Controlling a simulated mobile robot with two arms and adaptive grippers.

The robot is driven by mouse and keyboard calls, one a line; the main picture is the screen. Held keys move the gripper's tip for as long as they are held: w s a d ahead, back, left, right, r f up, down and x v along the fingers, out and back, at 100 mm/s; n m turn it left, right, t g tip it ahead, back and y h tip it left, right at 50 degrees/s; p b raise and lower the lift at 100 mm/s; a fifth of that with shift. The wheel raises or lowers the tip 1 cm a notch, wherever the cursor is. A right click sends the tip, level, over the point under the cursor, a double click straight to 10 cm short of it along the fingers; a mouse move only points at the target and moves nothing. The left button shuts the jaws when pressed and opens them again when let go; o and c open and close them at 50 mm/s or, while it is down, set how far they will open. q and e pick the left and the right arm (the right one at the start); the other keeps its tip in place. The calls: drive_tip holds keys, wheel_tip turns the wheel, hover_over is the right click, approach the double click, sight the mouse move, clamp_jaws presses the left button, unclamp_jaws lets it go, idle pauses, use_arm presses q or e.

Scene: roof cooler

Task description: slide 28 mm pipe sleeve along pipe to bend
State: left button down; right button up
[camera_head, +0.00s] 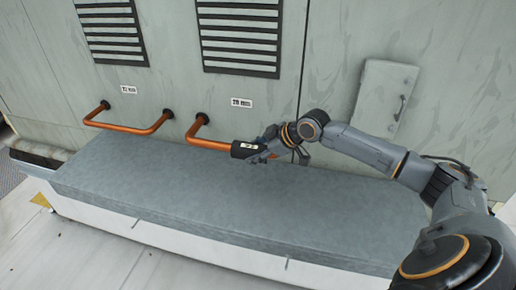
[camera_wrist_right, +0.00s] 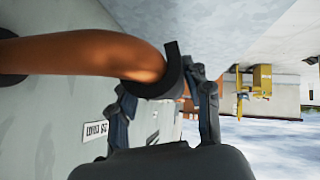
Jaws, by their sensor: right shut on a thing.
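The 28 mm pipe (camera_head: 208,143) is copper-coloured. It leaves the wall at a dark collar, turns at a bend (camera_head: 188,136) and runs right along the wall above the bench. The black sleeve (camera_head: 236,150), with a small white label, is around its right part. Bare pipe shows between sleeve and bend. My right gripper (camera_head: 263,152) is shut on the sleeve from the right. In the right wrist view the sleeve's dark rim (camera_wrist_right: 172,72) circles the pipe (camera_wrist_right: 90,53), between my right gripper's fingers (camera_wrist_right: 165,100). The pipe's right end is hidden. My left gripper is not in view.
A second copper pipe (camera_head: 130,129) loops from the wall at left. Wall labels include one reading 28 mm (camera_head: 241,103). The grey bench top (camera_head: 150,185) below is clear. Louvred vents (camera_head: 240,35) and a panel with a handle (camera_head: 385,95) are on the wall.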

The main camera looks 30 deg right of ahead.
drive_tip(key=shift+a, duration=0.15)
drive_tip(key=o, duration=1.2)
drive_tip(key=shift+w, duration=0.15)
drive_tip(key=v, duration=1.2)
drive_tip(key=shift+f, duration=0.1)
